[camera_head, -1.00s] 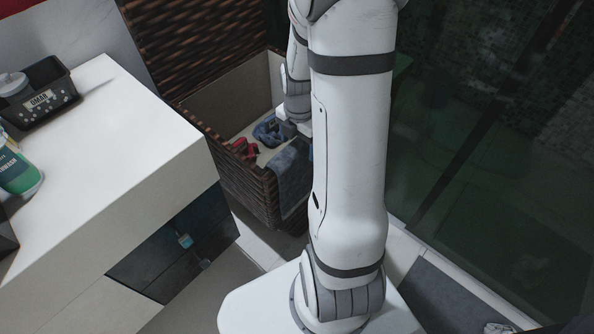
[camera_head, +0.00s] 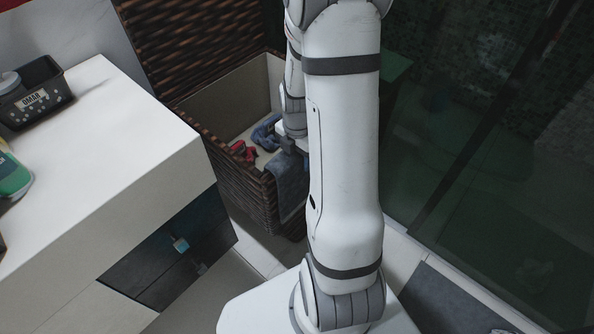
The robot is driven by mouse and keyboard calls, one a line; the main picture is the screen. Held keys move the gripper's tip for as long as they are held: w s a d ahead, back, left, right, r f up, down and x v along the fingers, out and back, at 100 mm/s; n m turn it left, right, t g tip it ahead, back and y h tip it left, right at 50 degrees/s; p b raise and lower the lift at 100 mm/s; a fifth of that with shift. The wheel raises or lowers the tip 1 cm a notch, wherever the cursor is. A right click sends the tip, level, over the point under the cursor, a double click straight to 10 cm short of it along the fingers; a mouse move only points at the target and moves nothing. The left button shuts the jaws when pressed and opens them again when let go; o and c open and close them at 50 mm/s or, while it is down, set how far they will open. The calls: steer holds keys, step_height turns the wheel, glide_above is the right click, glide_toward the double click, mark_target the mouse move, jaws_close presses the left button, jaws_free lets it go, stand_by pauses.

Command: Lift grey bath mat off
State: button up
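A grey-blue cloth, which looks like the grey bath mat (camera_head: 288,186), hangs over the near right rim of a woven basket (camera_head: 238,182). Its right side is hidden behind my arm. My gripper (camera_head: 291,146) is at the top of this cloth, at the basket rim. The fingers are small, dark and partly covered by my arm, so whether they are open or shut on the cloth does not show. A flat dark grey mat-like area (camera_head: 440,303) lies on the floor at the lower right.
The basket's lid stands open behind it, with blue cloth (camera_head: 266,134) and red cloth (camera_head: 243,153) inside. A white counter (camera_head: 100,150) with a black caddy (camera_head: 36,94) and a green bottle (camera_head: 12,178) is at the left. Dark glass (camera_head: 470,150) stands at the right.

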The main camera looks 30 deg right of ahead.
jaws_close()
stand_by(0.3)
steer(key=shift+r, duration=0.2)
